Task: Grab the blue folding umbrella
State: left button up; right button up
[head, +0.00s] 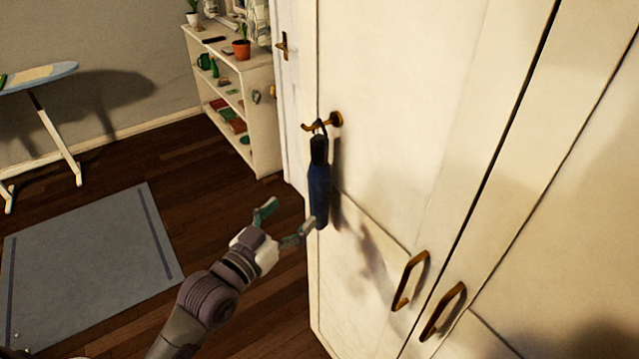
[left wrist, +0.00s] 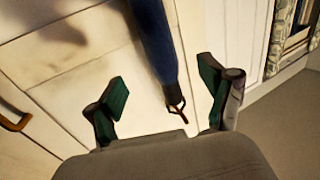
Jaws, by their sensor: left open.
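The blue folding umbrella (head: 319,190) hangs upright by a loop from a brass hook (head: 322,123) on the side of the white wardrobe. Its upper end is black. My left gripper (head: 285,222) is open just left of the umbrella's lower part, with one finger close to it; I cannot tell if they touch. In the left wrist view, the umbrella (left wrist: 154,40) comes in from the top, and its end with a brown-gold piece lies between the two green-padded fingers of the left gripper (left wrist: 163,98). The fingers are apart from it. My right gripper is not in view.
The white wardrobe (head: 410,130) with brass handles (head: 410,280) fills the right side. A white shelf (head: 262,120) with plants and books stands at the back. An ironing board (head: 35,77) is at the left, and a grey rug (head: 90,270) lies on the wood floor.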

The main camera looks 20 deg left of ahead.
aim_at(313, 192)
pick_arm(q)
jog(key=p+x, duration=0.1)
jog(key=x, duration=0.4)
jog(key=shift+w, duration=0.3)
jog(key=p+x, duration=0.2)
jog(key=x, duration=0.2)
jog(key=shift+w+d+f, duration=0.15)
jog(key=shift+w, duration=0.25)
jog(key=shift+w+f, duration=0.1)
jog(key=shift+w, duration=0.15)
jog(key=shift+s, duration=0.15)
jog(key=c, duration=1.4)
jog(key=shift+c, duration=0.6)
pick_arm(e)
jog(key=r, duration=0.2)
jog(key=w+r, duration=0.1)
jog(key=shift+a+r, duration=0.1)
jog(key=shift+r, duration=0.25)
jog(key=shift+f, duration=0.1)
